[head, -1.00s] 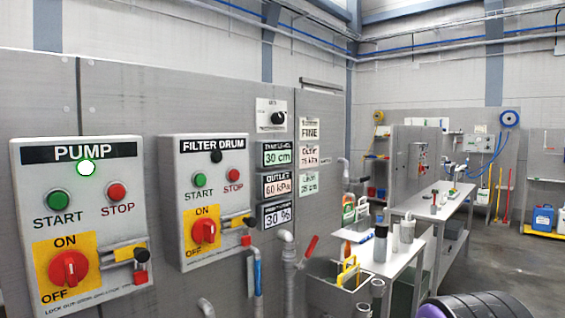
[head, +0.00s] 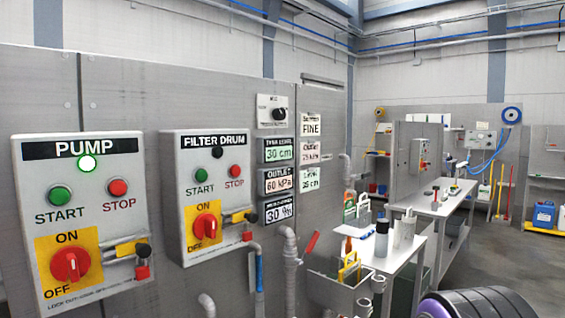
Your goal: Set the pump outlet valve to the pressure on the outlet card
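The outlet card (head: 311,151) is a small white card on the grey wall, below a card reading FINE. Its print is small; it seems to read about 75 kPa, but I cannot be sure. A display labelled OUTLET (head: 278,181) reads 60 kPa. A red lever handle (head: 312,243) stands tilted by the grey pipework right of the panels; I cannot tell for certain that it is the outlet valve. The pump panel (head: 86,215) is at the left with its round lamp (head: 87,163) lit green-white. My gripper is not in view.
The filter drum panel (head: 212,195) is beside the pump panel. A blue-handled pipe (head: 259,272) runs below it. A sink (head: 335,293) and a white bench (head: 391,250) with bottles stand to the right. Open floor lies at the far right.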

